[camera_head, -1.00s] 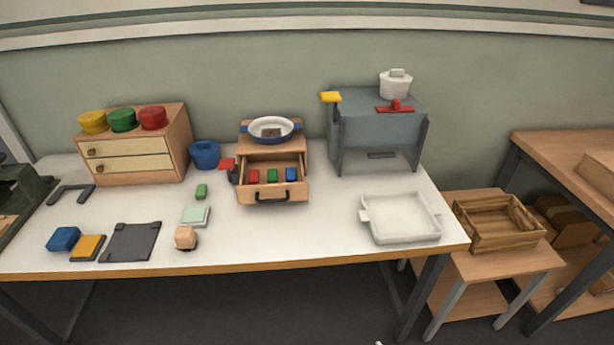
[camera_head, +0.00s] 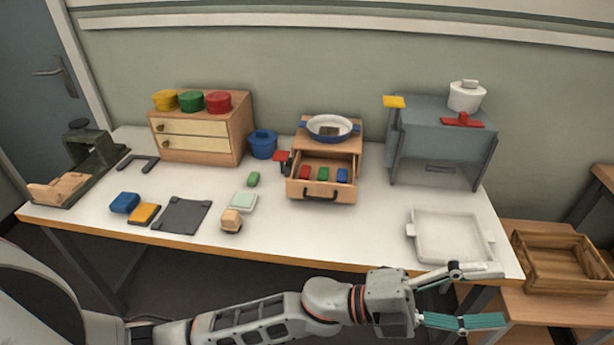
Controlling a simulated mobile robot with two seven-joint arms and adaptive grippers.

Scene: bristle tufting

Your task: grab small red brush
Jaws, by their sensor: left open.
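Three small blocks, red (camera_head: 305,172), green (camera_head: 323,174) and blue (camera_head: 342,175), lie in the open drawer (camera_head: 320,190) of a small wooden cabinet. The red one may be the small red brush; its bristles are too small to make out. My left gripper (camera_head: 482,296) is open and empty at the table's front right edge, below the white tray and well to the right of the drawer. Its fingers point right. My right gripper is out of view.
A white tray (camera_head: 450,252) lies at the table's front right. A grey box-like stand (camera_head: 443,150) with a red handled piece (camera_head: 462,119) on top is behind it. A white-and-blue pan (camera_head: 330,127) sits on the small cabinet. A wooden crate (camera_head: 565,262) stands right.

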